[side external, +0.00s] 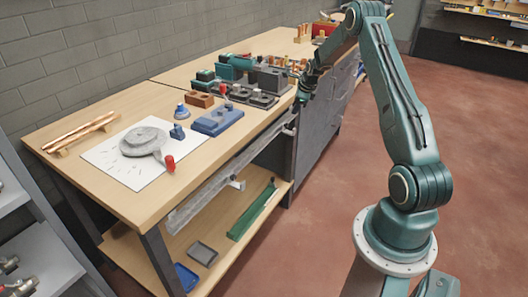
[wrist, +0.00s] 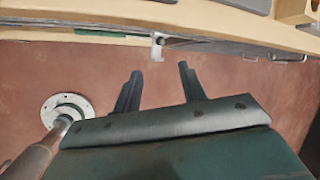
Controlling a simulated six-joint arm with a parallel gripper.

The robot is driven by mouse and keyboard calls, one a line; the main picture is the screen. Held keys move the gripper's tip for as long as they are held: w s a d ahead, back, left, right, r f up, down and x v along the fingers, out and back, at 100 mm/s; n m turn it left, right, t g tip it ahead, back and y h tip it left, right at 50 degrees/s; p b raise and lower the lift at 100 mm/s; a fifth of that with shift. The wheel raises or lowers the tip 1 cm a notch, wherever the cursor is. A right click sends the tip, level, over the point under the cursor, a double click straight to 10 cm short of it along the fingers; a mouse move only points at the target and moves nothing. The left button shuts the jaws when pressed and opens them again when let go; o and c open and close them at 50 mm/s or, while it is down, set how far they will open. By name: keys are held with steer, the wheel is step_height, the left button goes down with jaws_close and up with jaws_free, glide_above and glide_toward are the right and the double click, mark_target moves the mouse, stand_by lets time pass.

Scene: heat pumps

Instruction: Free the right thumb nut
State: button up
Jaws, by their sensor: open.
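My gripper (side external: 303,92) is open and empty beside the front edge of the workbench. In the wrist view, its two dark fingers (wrist: 159,71) are spread with a clear gap between them. A small pale metal fitting (wrist: 157,46) shows at the bench front, just beyond the fingertips and apart from them. In the side view, a long grey rail (side external: 215,187) runs along the bench front, with a small fitting near its right end (side external: 290,126) and another below it (side external: 237,184). The right thumb nut is too small to tell for certain.
The workbench top (side external: 120,207) holds a white sheet (side external: 105,158) with a grey round part, a blue block (side external: 217,120) and several tools. A lower shelf (side external: 222,255) holds trays and a green bar. Red floor lies open in front of the bench.

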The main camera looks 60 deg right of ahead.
mark_target(286, 125)
steer(key=d+n+y, duration=0.1)
steer(key=n, duration=0.9)
steer(key=d+n+y, duration=0.1)
steer(key=d+n, duration=0.1)
steer(key=n, duration=0.9)
steer(key=s+d+n+y, duration=0.1)
steer(key=d+n, duration=0.1)
steer(key=n, duration=0.9)
steer(key=shift+d+r+y, duration=0.15)
steer(key=shift+r+y, duration=0.25)
steer(key=shift+w+f, duration=0.1)
steer(key=shift+x, duration=6.8)
